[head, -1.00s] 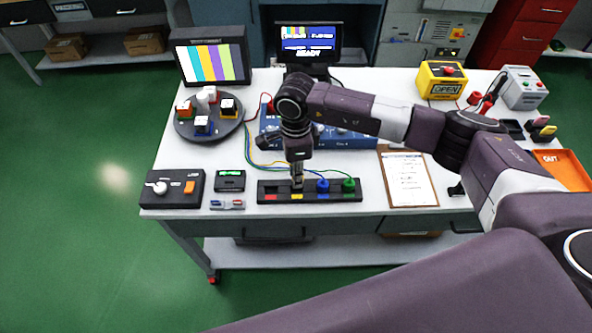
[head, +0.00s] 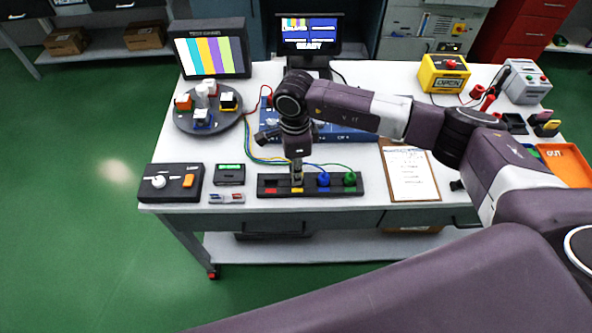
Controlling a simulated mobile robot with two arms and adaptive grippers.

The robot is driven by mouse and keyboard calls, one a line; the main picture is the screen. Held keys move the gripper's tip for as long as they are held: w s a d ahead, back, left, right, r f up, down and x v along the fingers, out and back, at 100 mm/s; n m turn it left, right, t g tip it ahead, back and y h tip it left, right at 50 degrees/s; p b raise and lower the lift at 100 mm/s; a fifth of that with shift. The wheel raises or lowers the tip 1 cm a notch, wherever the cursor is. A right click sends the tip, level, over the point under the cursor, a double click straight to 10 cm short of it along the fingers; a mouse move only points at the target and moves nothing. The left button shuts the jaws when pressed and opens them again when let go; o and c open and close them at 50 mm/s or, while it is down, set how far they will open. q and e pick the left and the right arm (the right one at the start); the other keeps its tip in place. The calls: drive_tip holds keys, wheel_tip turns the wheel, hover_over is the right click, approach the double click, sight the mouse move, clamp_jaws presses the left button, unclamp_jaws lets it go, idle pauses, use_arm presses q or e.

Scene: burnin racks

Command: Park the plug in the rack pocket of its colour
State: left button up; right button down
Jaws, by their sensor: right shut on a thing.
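The dark rack (head: 310,190) lies near the table's front edge, with red, yellow, blue and green marks along its front. A blue plug (head: 323,179) and a green plug (head: 349,178) stand upright in the pockets at their own marks. My right gripper (head: 297,180) points down at the pocket with the yellow mark (head: 297,190). It is shut on a plug that its fingers mostly hide; a yellow cable (head: 265,160) runs towards it. I cannot tell how deep that plug sits. The red-marked pocket (head: 271,190) looks empty. My left gripper is out of view.
The blue panel box (head: 350,136) stands behind my right arm, with cables running from it. A round dark tray (head: 222,126) with coloured blocks stands at left. A control box (head: 172,182), a small meter (head: 230,174) and a clipboard (head: 408,174) flank the rack.

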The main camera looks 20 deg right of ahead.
drive_tip(key=shift+b, duration=0.35)
idle(0.3)
drive_tip(key=shift+f+b, duration=1.1)
drive_tip(key=shift+f, duration=0.05)
drive_tip(key=c, duration=1.6)
unclamp_jaws()
drive_tip(key=shift+r, duration=0.1)
wheel_tip(320, 180, up, 12)
